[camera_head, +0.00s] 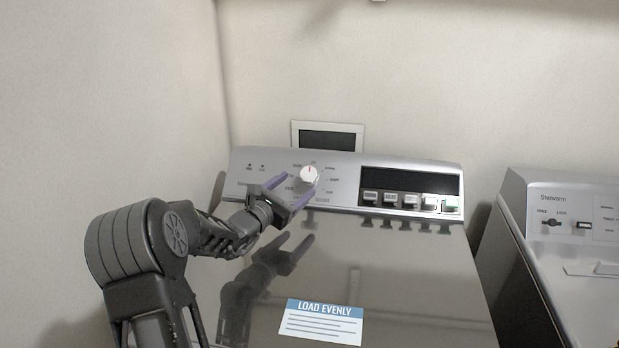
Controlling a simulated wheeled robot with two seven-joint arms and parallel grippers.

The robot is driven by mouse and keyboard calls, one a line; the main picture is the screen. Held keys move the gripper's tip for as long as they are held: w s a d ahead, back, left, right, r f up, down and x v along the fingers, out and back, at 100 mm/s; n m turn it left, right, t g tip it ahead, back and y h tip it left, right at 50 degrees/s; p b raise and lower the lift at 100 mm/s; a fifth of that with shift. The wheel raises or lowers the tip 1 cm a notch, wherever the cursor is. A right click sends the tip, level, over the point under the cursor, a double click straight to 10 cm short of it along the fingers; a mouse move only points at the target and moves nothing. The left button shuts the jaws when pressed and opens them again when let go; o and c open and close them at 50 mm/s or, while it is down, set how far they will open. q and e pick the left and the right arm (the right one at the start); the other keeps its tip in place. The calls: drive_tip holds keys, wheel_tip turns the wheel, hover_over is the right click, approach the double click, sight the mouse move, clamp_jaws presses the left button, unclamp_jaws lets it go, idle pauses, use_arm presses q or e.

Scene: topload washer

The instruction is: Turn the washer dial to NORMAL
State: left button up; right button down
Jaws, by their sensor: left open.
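The washer dial (309,174) is a round white knob on the left part of the washer's silver control panel (345,190). A small red mark shows near its top, so it appears to point about straight up. Small labels ring the dial; NORMAL seems to be at its upper right, though the print is hard to read. My left gripper (291,184) reaches in from the left with its purple fingers spread open. Its fingertips are close to the dial's left and lower edge; I cannot tell whether they touch it. My right gripper is not in view.
The washer's glossy closed lid (400,270) lies below the panel and mirrors my arm. A LOAD EVENLY label (322,322) is on it. Several buttons (390,199) sit right of the dial under a dark display. A second machine (570,240) stands at the right.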

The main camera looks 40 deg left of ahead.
sight(305, 178)
use_arm(q)
drive_tip(key=shift+w+a+p, duration=0.15)
drive_tip(key=shift+w+p, duration=0.2)
drive_tip(key=shift+w, duration=0.95)
drive_tip(key=shift+w+a+p, duration=0.2)
drive_tip(key=shift+w+p, duration=0.15)
drive_tip(key=shift+w, duration=0.9)
drive_tip(key=shift+w+a+p, duration=0.15)
drive_tip(key=shift+w+p, duration=0.2)
drive_tip(key=shift+w, duration=0.95)
drive_tip(key=c, duration=1.4)
